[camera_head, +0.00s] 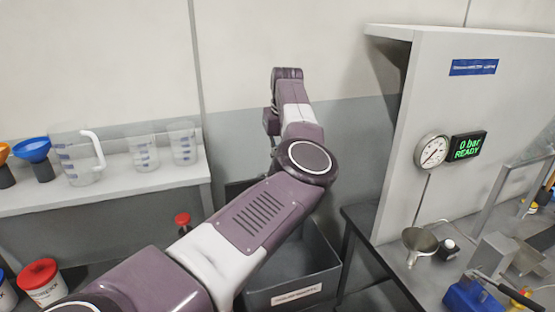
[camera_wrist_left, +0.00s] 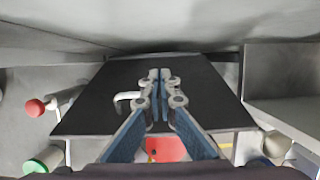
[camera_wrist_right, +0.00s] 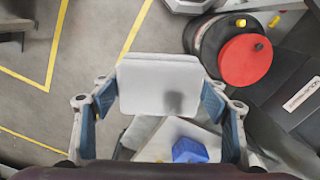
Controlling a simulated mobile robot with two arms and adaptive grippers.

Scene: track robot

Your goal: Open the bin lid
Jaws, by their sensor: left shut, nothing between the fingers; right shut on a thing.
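The grey bin (camera_head: 318,272) with a white front label stands in the middle of the head view, behind my left arm. Its dark inside shows, and a dark panel edge (camera_head: 236,188), perhaps the lid, rises at its back. In the left wrist view, my left gripper (camera_wrist_left: 160,76) is shut and empty in front of a wide dark panel (camera_wrist_left: 95,105); I cannot tell whether they touch. My right gripper (camera_wrist_right: 160,87) is shut on a pale flat-faced object (camera_wrist_right: 160,72), its fingers wide apart. A dark box with a similar label (camera_wrist_right: 300,98) shows at the right there.
A shelf with clear beakers (camera_head: 78,158) and funnels is at the left. A bench with a gauge panel (camera_head: 432,150) and a metal funnel (camera_head: 420,243) is at the right. A red-lidded container (camera_wrist_right: 245,60) stands near the labelled box. Yellow-lined floor is open at the left there.

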